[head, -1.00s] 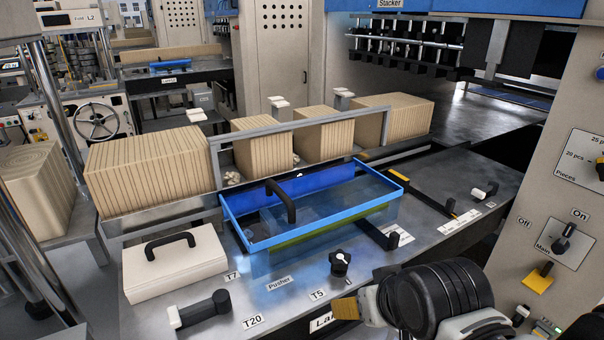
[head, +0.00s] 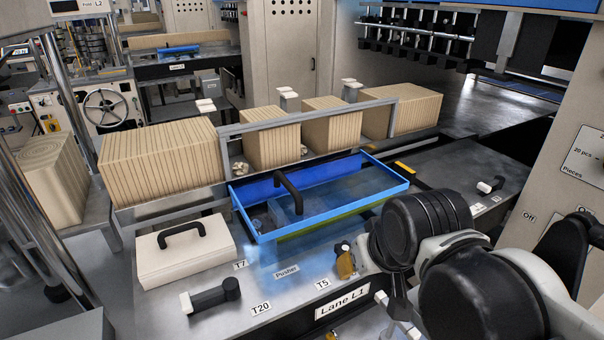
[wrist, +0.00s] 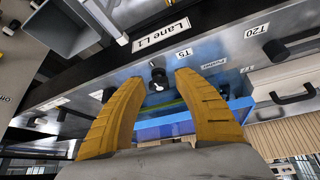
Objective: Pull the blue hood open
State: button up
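The blue hood (head: 265,238) is a blue-framed, clear-panelled cover with a black arched handle (head: 288,192) on top, in the middle of the machine table in the head view. Its blue edge also shows in the wrist view (wrist: 165,129), beyond the fingers. My gripper (head: 346,262) is at the table's front edge, right of the T5 label and apart from the hood handle. In the wrist view its two yellow fingers (wrist: 155,80) are spread apart with nothing held between them. A black knob (wrist: 159,77) shows in the gap between the fingertips.
A cream box with a black handle (head: 185,258) stands left of the hood. A black lever (head: 211,296) lies in front of it. Bundles of brown board (head: 160,162) and a grey rail (head: 310,121) stand behind the hood. A control panel (head: 570,170) rises at right.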

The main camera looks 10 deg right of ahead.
jog(key=w+a+r+n+g+p, duration=0.1)
jog(key=w+a+r+g+p, duration=0.2)
jog(key=w+r, duration=0.35)
jog(key=w+a+r+n+p, duration=0.1)
jog(key=w+a+r+p, duration=0.2)
jog(key=w+r+p, duration=0.35)
jog(key=n+g+h+p, duration=0.1)
jog(key=g+h+p, duration=0.15)
jog(key=p, duration=0.25)
send_near(287, 182)
jog(key=shift+y, duration=0.25)
jog(key=f, duration=0.3)
jog(key=d+f, duration=0.1)
jog(key=f, duration=0.2)
jog(key=w+d+f, duration=0.1)
jog(key=f, duration=0.2)
jog(key=shift+f+b, duration=0.25)
jog(key=shift+b, duration=0.05)
jog(key=shift+s, duration=0.1)
grip_shut()
